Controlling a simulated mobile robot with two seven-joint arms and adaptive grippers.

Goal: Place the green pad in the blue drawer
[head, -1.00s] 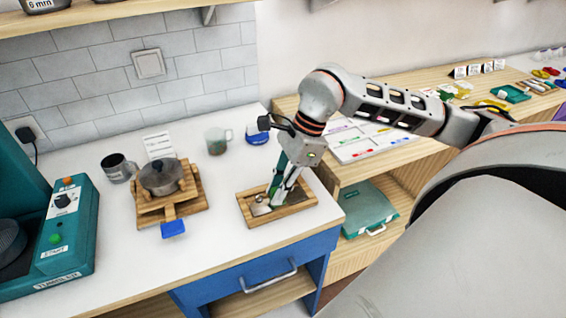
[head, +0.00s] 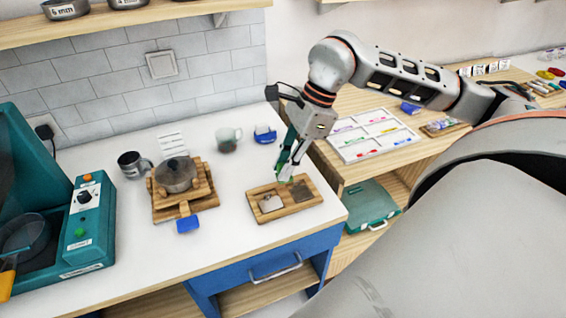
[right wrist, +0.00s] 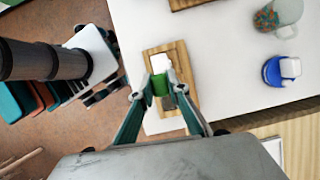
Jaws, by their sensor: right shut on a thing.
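My right gripper (head: 285,176) is raised just above the wooden tray (head: 292,212) on the white counter. It is shut on the green pad, a small green piece that shows between the fingertips in the right wrist view (right wrist: 160,85). In the head view the fingers mostly hide the pad. The blue drawer (head: 235,276) is under the counter's front edge, below the tray, and looks closed. Its metal handle (head: 276,268) faces outward. My left gripper is in neither view.
The tray holds a pale metallic piece (head: 271,203) on its left and a dark grey patch on its right. A pot (head: 176,174) on a wooden stand, mugs and a teal machine (head: 90,225) stand further left. A teal case (head: 368,207) sits on the shelf at right.

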